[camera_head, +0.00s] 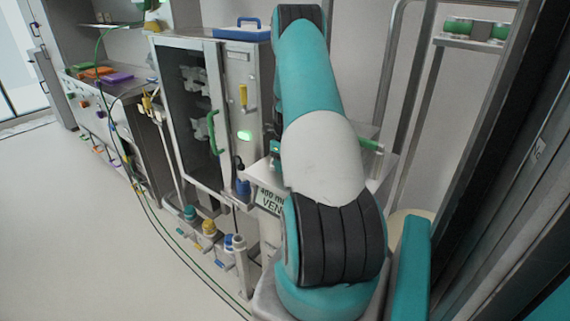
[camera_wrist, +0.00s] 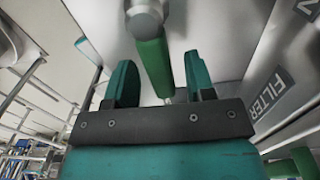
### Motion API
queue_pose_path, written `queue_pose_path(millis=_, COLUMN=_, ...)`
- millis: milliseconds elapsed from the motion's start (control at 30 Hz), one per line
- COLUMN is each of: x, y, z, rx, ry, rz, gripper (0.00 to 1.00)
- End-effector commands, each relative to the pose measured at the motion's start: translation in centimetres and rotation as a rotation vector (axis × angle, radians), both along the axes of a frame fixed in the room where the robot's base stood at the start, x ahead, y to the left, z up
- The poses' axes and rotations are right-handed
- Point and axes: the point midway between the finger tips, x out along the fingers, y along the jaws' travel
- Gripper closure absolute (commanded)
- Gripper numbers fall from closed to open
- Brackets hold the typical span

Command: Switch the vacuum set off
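In the wrist view, my gripper (camera_wrist: 160,62) is open, with one teal finger on each side of a green bar-shaped handle (camera_wrist: 153,58). The handle hangs from a round grey knob (camera_wrist: 146,15), and gaps show between it and both fingers. In the head view my arm covers the middle, and my gripper is hidden or too small to make out. Behind the arm stands a pale unit with a sign (camera_head: 269,199) reading "400 mb" and "VEN", partly covered. A green handle (camera_head: 370,144) sticks out to its right. I cannot tell which part is the vacuum set's switch.
A steel cabinet (camera_head: 192,105) with a glass door and a lit green lamp (camera_head: 245,135) stands left of my arm. Hoses and capped valves (camera_head: 208,229) are low beside it. A "FILTER" label (camera_wrist: 270,90) is near my gripper. Open floor (camera_head: 70,240) lies at left.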

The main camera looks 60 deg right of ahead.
Motion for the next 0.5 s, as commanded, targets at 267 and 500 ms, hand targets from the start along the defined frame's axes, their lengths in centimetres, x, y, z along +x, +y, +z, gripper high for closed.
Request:
queue_pose_path(millis=267, x=0.1, y=0.0, z=0.1, rx=0.0, ry=-0.001, rz=0.003, gripper=0.51)
queue_pose_path(millis=500, x=0.1, y=0.0, z=3.5, rx=-0.005, ry=-0.004, rz=0.004, gripper=0.51)
